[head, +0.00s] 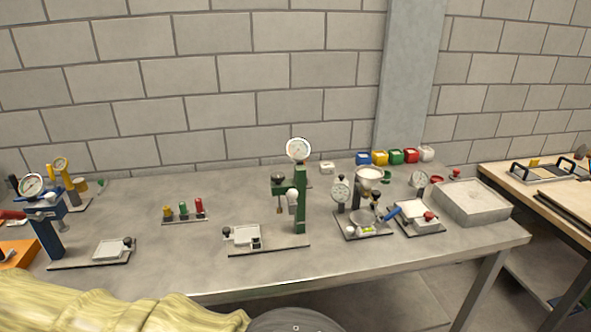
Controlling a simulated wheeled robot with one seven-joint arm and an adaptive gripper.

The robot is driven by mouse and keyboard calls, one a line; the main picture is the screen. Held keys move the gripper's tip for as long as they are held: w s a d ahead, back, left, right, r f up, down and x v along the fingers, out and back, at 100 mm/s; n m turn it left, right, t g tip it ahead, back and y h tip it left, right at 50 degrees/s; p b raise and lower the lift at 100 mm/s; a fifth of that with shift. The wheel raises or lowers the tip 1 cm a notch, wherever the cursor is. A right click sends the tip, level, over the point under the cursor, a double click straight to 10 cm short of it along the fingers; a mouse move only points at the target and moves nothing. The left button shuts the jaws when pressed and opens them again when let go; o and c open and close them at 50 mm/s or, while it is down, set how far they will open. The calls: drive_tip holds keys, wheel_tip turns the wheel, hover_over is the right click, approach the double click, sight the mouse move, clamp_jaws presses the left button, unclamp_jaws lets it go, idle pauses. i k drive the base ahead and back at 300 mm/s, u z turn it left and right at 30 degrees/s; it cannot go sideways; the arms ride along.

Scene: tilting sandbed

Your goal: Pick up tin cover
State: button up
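I cannot tell for certain which thing is the tin cover. Several small coloured containers stand in a row at the back of the grey table (350,262): a blue one (362,158), a yellow one (379,158), a green one (395,156), a red one (411,155) and a white one (427,153). Each seems to have a pale top, too small to make out. My gripper is not in view.
A green gauge stand (300,200) rises mid-table. A blue gauge stand (48,225) is at the left. A grey square box (470,216) sits at the right end. Small devices crowd the centre right; the front strip is clear. A wooden table (570,215) stands further right.

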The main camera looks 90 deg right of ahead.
sight(341, 179)
drive_tip(key=z, duration=1.7)
